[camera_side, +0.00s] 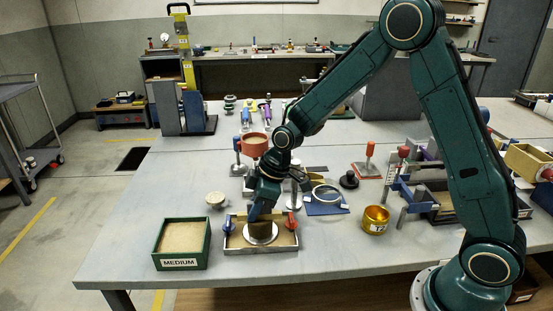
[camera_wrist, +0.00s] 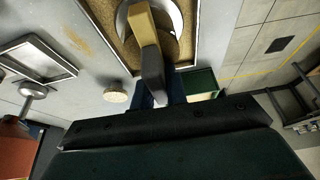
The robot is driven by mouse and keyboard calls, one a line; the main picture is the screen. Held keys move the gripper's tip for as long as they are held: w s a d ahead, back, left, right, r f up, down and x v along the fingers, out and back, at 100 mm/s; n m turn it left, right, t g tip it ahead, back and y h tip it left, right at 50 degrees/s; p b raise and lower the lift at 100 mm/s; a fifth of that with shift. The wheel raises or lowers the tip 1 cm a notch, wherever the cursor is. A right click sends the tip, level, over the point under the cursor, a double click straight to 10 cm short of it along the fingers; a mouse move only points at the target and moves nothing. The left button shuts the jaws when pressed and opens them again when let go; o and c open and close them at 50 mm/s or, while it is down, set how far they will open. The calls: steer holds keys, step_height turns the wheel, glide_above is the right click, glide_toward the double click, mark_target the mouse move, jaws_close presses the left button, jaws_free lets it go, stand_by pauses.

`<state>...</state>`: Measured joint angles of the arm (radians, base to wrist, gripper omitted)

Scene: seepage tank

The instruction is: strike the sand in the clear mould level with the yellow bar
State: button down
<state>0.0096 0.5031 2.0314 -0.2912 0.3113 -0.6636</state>
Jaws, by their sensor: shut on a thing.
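My gripper (camera_side: 262,212) is shut on the yellow bar (camera_wrist: 143,26); the dark fingers (camera_wrist: 153,82) close on its near end in the wrist view. The bar reaches over the round clear mould (camera_wrist: 177,22), whose pale rim curves around brownish sand (camera_wrist: 167,45). In the side view the mould (camera_side: 272,238) sits in a shallow sand-coloured tray (camera_side: 232,248), directly under my gripper. The bar hides part of the sand. I cannot tell whether the bar touches the rim, or how level the sand is.
A green box of sand labelled MEDIUM (camera_side: 182,260) stands left of the tray. Red (camera_side: 291,221) and blue (camera_side: 229,222) knobs rise at the tray's sides. A small pale round piece (camera_side: 215,199) is behind left, and a gold cup (camera_side: 376,218) is right. The front left tabletop is clear.

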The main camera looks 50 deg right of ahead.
steer(key=shift+s+a, duration=0.3)
steer(key=shift+s, duration=0.05)
stand_by(0.4)
steer(key=shift+s+a, duration=0.25)
steer(key=shift+s+a, duration=0.15)
stand_by(0.5)
steer(key=shift+s+a, duration=0.3)
steer(key=shift+a, duration=0.05)
steer(key=shift+s+a, duration=0.2)
steer(key=shift+s, duration=0.05)
stand_by(0.8)
steer(key=shift+r, duration=0.1)
steer(key=shift+r, duration=2.15)
